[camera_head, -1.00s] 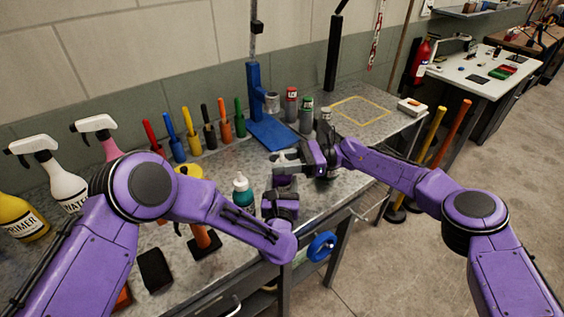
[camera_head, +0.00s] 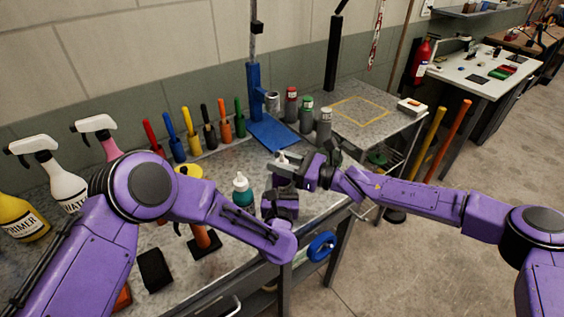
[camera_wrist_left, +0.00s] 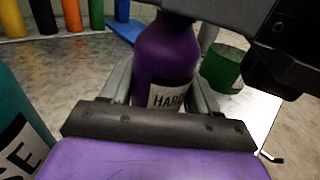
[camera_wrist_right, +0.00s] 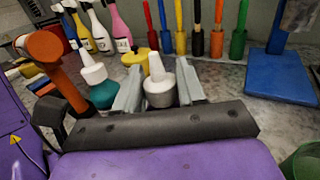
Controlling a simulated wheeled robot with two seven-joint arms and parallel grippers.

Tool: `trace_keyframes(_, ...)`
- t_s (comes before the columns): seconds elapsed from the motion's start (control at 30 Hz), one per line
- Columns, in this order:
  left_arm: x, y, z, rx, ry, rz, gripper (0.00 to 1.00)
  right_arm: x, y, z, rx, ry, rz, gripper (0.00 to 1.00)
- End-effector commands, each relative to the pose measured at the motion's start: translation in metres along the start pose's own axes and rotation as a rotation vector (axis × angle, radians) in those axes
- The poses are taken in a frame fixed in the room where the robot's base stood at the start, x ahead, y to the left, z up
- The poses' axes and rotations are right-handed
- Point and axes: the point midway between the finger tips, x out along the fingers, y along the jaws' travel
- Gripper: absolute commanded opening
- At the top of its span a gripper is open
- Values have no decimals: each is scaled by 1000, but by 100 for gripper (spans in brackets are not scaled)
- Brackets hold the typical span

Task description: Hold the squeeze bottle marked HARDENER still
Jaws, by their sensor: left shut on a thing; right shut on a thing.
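The purple squeeze bottle (camera_wrist_left: 168,55) stands between the fingers of my left gripper (camera_wrist_left: 165,88) in the left wrist view. In the head view the white nozzle (camera_head: 283,158) shows beside the right gripper (camera_head: 287,169), and the arms hide the bottle's body.
A teal bottle (camera_head: 242,193) with a white nozzle stands close left of the left gripper. A rack of coloured-handled tools (camera_head: 208,128), a blue stand (camera_head: 270,132) and several cans (camera_head: 306,115) line the back. Spray bottles (camera_head: 65,182) stand at left.

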Motion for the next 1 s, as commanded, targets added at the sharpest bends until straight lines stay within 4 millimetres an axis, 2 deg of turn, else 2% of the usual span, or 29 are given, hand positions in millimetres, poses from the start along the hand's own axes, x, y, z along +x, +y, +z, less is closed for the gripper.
trace_keyframes(0.4, -1, -4, 0, 2, 2, -10, 24, 4, 5, 1, 0, -6, -159, 9)
trace_keyframes(1.0, -1, -3, 0, 4, 2, -8, 24, 1, 3, 2, -8, 3, -186, 9)
